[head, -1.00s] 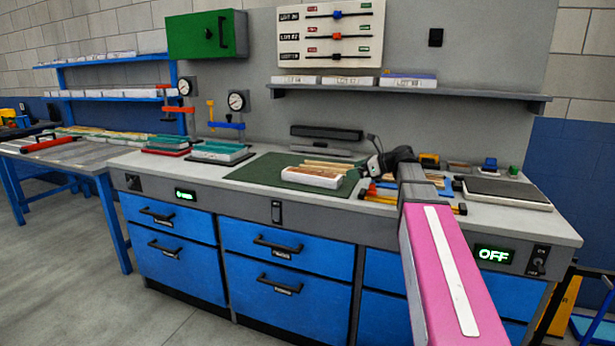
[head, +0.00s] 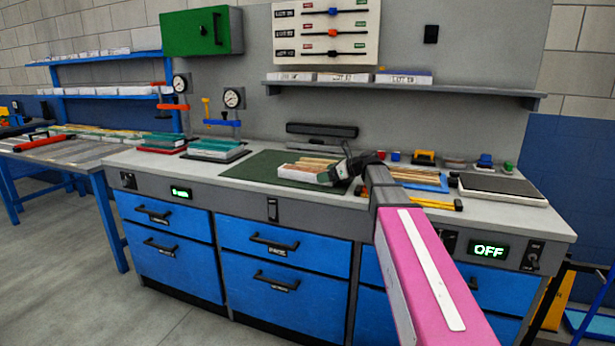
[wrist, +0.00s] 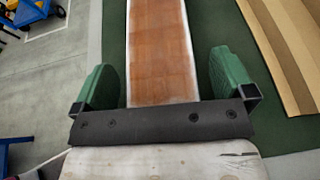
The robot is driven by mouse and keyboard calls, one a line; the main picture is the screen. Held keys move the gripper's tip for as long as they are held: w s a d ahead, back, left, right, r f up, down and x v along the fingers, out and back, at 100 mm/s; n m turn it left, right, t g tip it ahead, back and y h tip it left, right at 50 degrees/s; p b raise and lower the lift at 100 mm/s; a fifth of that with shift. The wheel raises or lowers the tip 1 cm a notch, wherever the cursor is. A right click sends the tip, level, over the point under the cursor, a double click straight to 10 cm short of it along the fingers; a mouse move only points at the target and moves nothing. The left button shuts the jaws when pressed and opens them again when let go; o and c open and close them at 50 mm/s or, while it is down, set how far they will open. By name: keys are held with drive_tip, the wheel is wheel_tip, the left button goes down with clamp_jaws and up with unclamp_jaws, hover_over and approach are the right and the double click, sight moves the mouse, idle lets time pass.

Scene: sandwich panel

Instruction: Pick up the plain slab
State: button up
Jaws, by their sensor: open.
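A slab with a brown top and pale edges (wrist: 160,50) lies on the green mat in the wrist view, running between my fingers. In the head view, a pale block (head: 297,173) on the green mat (head: 245,173) appears to be this slab; its right end is hidden by my gripper. My gripper (head: 333,174) is at the right end of it. In the wrist view my gripper (wrist: 165,80) is open, with one green finger on each side of the slab and gaps between. I cannot tell the height of the fingers over the slab.
Tan strips (wrist: 285,45) lie close to the right finger in the wrist view. A blue tray with tan pieces (head: 420,179), a grey plate (head: 503,188) and a yellow-ended tool (head: 438,203) are on the bench to the right. A shelf (head: 400,87) hangs behind.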

drive_tip(key=c, duration=1)
